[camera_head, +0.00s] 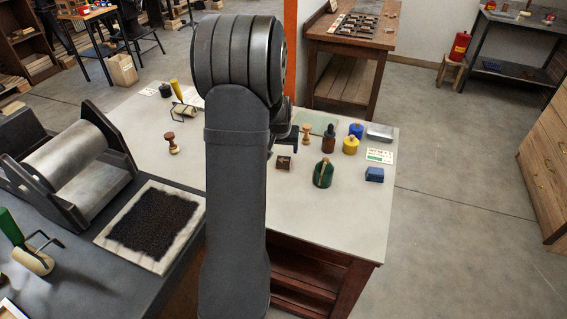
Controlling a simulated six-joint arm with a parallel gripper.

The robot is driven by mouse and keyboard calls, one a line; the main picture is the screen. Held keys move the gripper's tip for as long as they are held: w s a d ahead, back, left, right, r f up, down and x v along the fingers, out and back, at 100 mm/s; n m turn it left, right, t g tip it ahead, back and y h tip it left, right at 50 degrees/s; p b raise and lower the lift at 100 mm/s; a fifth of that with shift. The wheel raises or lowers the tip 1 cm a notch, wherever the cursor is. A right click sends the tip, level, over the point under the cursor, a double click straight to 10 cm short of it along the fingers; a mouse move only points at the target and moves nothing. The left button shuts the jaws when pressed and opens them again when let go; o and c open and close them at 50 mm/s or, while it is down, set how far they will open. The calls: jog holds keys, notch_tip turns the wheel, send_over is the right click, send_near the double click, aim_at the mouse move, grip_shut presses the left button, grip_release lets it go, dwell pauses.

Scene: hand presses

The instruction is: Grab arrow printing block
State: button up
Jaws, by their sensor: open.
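A small dark brown block (284,163) lies on the pale table, just right of my arm; it may be the arrow printing block, but its printed face is too small to make out. My gripper (287,140) shows only in part from behind my arm, above and close to this block. Its jaws are open, and nothing is seen held between them. My arm hides the table's middle strip and much of the gripper, so I cannot tell the exact gap to the block.
Near the block stand a green rounded object (323,173), a brown bottle (329,139), a wooden-handled stamp (306,134), yellow (351,145) and blue (356,130) bottles, and a blue block (374,174). A roller press (65,160) stands left. The table's front right is clear.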

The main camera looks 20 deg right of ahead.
aim_at(284, 160)
jog(key=x, duration=0.3)
jog(key=shift+f, duration=0.25)
jog(key=shift+x, duration=2.6)
jog(key=shift+s, duration=0.2)
jog(key=shift+c, duration=0.2)
jog(key=c, duration=1)
